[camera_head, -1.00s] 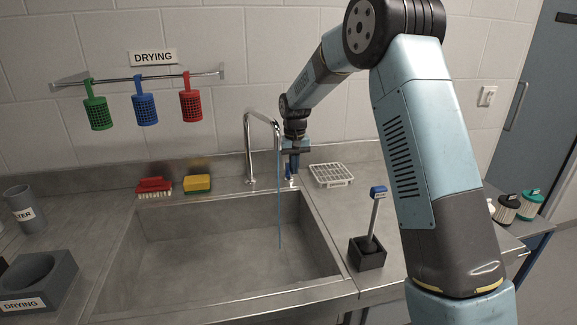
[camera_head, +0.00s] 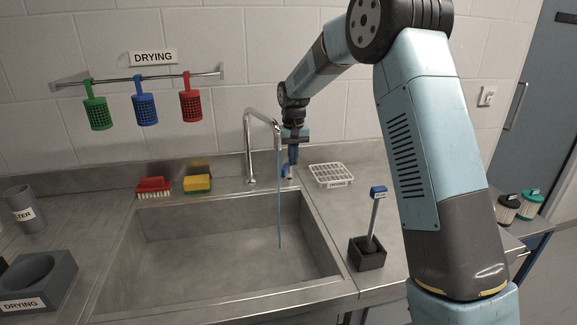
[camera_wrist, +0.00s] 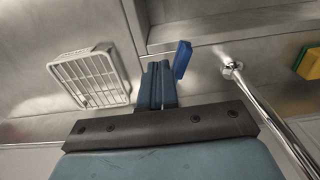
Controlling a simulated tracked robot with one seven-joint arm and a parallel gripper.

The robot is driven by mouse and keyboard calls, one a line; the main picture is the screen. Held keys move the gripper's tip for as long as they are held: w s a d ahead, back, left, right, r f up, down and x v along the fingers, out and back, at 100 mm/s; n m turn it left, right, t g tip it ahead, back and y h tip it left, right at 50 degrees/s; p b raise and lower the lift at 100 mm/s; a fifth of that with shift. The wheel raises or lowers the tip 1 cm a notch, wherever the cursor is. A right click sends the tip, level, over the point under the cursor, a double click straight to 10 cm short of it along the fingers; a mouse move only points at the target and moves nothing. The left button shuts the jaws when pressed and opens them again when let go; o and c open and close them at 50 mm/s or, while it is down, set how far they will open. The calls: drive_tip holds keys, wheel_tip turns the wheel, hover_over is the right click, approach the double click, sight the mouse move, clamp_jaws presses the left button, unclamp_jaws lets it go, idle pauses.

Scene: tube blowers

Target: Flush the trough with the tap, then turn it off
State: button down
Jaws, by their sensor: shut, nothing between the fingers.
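The chrome tap (camera_head: 249,150) arches over the sink trough (camera_head: 180,230) from its back edge. A thin blue stream of water (camera_head: 279,200) falls from its spout into the trough. The tap's blue lever (camera_head: 285,171) stands on the back ledge, right of the spout's foot. It also shows in the wrist view (camera_wrist: 182,60). My gripper (camera_head: 293,158) is just above and beside the lever. In the wrist view its blue fingers (camera_wrist: 158,85) are shut together and empty, close to the lever's left. I cannot tell whether they touch it.
A white drying rack (camera_head: 331,175) lies right of the gripper. A brush in a black holder (camera_head: 367,254) stands right of the trough. A red brush (camera_head: 154,187) and a yellow sponge (camera_head: 197,184) lie on the back ledge. Coloured baskets (camera_head: 145,108) hang on the wall.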

drive_tip(key=shift+d+r, duration=0.1)
drive_tip(key=shift+r, duration=0.45)
drive_tip(key=a, duration=0.6)
drive_tip(key=shift+w+a, duration=0.35)
drive_tip(key=shift+w, duration=0.05)
drive_tip(key=shift+f, duration=0.1)
wheel_tip(320, 180, down, 4)
drive_tip(key=shift+f, duration=0.2)
drive_tip(key=shift+d, duration=0.3)
idle(0.3)
